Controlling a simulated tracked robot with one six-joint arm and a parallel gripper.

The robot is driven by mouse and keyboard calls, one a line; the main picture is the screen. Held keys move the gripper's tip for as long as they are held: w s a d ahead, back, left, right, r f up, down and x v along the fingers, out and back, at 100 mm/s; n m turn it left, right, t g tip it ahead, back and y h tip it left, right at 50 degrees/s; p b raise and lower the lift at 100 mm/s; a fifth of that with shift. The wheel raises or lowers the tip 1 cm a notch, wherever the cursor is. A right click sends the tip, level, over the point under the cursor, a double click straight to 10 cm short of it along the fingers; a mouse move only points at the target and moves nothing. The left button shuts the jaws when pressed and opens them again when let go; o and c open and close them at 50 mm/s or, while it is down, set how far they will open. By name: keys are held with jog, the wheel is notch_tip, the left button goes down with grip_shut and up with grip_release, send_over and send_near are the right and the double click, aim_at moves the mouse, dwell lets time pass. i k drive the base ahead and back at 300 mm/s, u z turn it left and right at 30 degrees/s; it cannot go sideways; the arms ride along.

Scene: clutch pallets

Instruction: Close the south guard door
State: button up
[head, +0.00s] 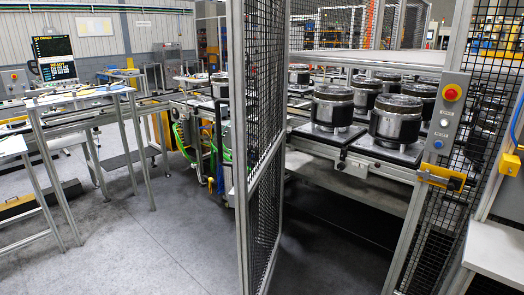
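A guard door (262,150), a tall black mesh panel in an aluminium frame, stands open at the middle of the head view. It is seen at a steep angle, and its top and lowest corner are cut off by the picture. A wide gap lies between it and the aluminium post (418,212) at the right. That post carries a grey control box (446,117) with a red button, and a yellow latch piece (440,178) below it. No label shows whether this is the south door. My gripper is not in view.
Behind the opening, pallets (383,151) with several dark cylindrical clutch parts (395,120) stand on a conveyor. A white table (495,250) is at the lower right. Workbenches (80,98) and a screen (54,58) are at the left. Grey floor (150,245) is clear at lower left.

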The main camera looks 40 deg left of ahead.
aim_at(245, 185)
jog(key=k, duration=0.8)
jog(key=u, duration=2.5)
jog(key=i, duration=1.3)
jog(key=u, duration=0.05)
